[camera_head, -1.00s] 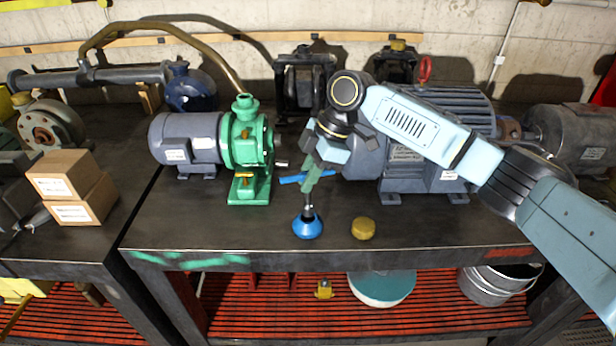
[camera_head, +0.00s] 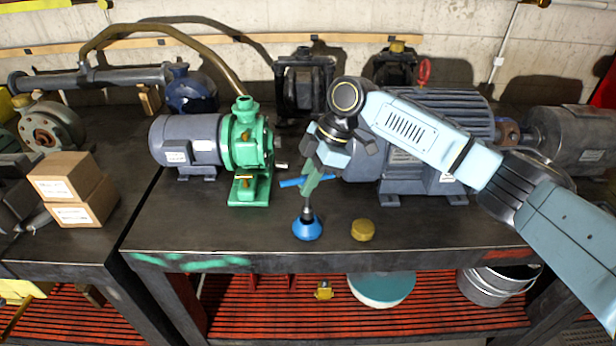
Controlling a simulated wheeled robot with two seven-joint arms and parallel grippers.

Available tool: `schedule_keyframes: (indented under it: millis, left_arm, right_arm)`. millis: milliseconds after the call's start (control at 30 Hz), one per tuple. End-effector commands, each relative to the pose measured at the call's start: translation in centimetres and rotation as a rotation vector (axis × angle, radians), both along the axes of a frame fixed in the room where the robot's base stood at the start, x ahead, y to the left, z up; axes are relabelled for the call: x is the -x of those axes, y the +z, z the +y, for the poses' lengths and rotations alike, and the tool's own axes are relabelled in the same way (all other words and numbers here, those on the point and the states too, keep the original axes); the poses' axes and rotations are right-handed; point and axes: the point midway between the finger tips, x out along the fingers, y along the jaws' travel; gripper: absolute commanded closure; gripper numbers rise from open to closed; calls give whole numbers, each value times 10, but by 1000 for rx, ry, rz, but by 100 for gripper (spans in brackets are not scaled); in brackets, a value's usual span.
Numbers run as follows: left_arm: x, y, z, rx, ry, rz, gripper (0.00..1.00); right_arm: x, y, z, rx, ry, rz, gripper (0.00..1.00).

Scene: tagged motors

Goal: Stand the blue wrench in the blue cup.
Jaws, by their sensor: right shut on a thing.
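The blue wrench (camera_head: 291,183) has a blue crossbar and a dark shaft pointing down, nearly upright. My right gripper (camera_head: 311,183) is shut on it near the crossbar, from above. The blue cup (camera_head: 307,230) stands on the bench directly under the wrench. The shaft's lower end meets the cup's mouth in the picture; I cannot tell how deep it sits inside. The gripper's fingers hide part of the wrench's upper end. My left gripper is not in view.
A yellow-brown round piece (camera_head: 362,230) lies right of the cup. A green and grey pump motor (camera_head: 249,150) stands to the left, and a large grey motor (camera_head: 425,178) behind my right arm. The bench front edge is close below the cup.

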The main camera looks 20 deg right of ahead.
Motion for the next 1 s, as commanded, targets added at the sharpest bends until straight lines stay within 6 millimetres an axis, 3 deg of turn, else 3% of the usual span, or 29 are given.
schedule_keyframes:
  millis: [1000]
  left_arm:
    - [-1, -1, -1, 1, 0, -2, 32]
  right_arm:
    - [0, -15, 0, -1, 1, 0, 100]
